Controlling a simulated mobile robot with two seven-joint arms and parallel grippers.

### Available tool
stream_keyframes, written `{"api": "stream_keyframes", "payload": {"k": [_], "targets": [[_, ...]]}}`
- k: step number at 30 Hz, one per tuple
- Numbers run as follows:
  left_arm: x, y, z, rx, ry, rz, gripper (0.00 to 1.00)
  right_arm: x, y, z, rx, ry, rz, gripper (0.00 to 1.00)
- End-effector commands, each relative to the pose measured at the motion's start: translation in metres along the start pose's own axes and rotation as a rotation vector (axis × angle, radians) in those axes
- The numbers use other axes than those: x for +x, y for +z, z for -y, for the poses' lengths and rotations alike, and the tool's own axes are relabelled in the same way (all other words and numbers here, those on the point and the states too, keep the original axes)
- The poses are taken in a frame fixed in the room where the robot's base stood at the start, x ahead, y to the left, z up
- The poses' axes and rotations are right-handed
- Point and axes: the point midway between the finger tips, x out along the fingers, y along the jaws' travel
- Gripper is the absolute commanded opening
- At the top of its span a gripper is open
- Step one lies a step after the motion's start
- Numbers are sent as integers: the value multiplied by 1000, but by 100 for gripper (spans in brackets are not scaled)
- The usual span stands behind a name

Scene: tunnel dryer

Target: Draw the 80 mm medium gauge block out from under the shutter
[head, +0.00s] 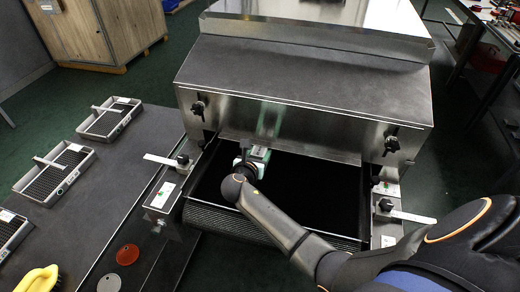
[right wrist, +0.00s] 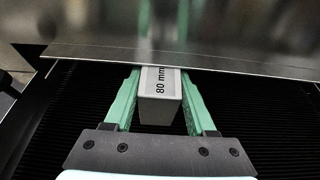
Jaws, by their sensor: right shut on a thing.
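The medium gauge block (right wrist: 160,100) is a grey block with "80 mm" printed on its top, seen in the right wrist view. My right gripper (right wrist: 160,95) is shut on it, with a green finger along each side. The block's far end meets the lower edge of the metal shutter (right wrist: 190,52); I cannot tell how much lies beneath it. In the head view my right gripper (head: 255,158) reaches to the shutter (head: 290,150) at the dryer mouth, and my wrist hides most of the block. My left gripper is not in view.
The black conveyor belt (head: 310,192) lies under and around the gripper. Black clamp knobs (head: 198,107) and (head: 391,145) flank the mouth on the steel housing (head: 300,80). Mesh trays (head: 55,172), discs (head: 127,254) and a yellow-handled brush (head: 38,278) lie on the left table.

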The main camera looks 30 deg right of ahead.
Motion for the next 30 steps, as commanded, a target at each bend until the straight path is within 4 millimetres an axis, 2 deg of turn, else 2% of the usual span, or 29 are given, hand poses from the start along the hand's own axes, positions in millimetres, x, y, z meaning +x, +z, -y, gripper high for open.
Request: {"api": "stream_keyframes", "payload": {"k": [30], "targets": [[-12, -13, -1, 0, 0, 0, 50, -29, -13, 0, -2, -1, -3, 0]]}}
